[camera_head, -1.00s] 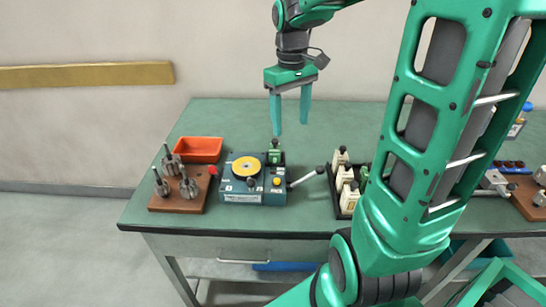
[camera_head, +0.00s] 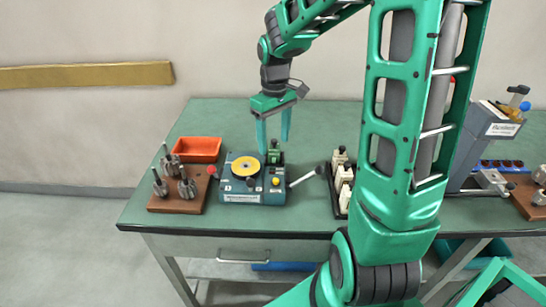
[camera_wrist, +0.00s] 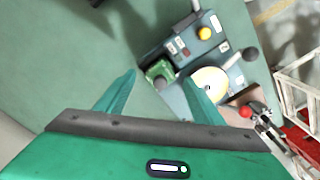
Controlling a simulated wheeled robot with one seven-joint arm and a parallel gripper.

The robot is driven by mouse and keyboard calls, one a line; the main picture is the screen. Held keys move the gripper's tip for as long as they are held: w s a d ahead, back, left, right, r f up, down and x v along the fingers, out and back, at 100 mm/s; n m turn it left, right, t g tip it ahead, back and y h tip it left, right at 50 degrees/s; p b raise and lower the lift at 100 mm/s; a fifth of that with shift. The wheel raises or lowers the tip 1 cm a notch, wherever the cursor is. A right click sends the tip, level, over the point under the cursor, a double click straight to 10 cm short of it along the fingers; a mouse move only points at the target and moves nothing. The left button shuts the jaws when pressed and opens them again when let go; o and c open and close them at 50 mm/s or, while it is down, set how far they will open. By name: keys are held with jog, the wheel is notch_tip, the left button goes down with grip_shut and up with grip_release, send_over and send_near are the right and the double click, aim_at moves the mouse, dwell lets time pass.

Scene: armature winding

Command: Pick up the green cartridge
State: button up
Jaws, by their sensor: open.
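The green cartridge (camera_head: 274,152) sits at the back right corner of the blue-grey winding machine (camera_head: 240,192), beside its yellow disc (camera_head: 246,166). I cannot tell the exact height gap. Nothing is between the fingers' inner faces in the wrist view (camera_wrist: 158,80).
An orange bin (camera_head: 197,150) and a brown board with metal armatures (camera_head: 180,207) stand left of the machine. A lever (camera_head: 304,178) sticks out to its right, near a black rack of pale cartridges (camera_head: 342,178).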

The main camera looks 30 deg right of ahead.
jog(key=shift+f, duration=1.4)
jog(key=shift+c, duration=0.6)
jog(key=c, duration=1)
jog(key=shift+r, duration=0.15)
jog(key=shift+r, duration=0.45)
jog(key=r, duration=0.3)
jog(key=shift+a+r, duration=0.2)
jog(key=shift+a, duration=0.05)
jog(key=s+a+r, duration=0.2)
jog(key=a+r, duration=0.4)
jog(key=a, duration=0.5)
jog(key=shift+r, duration=0.25)
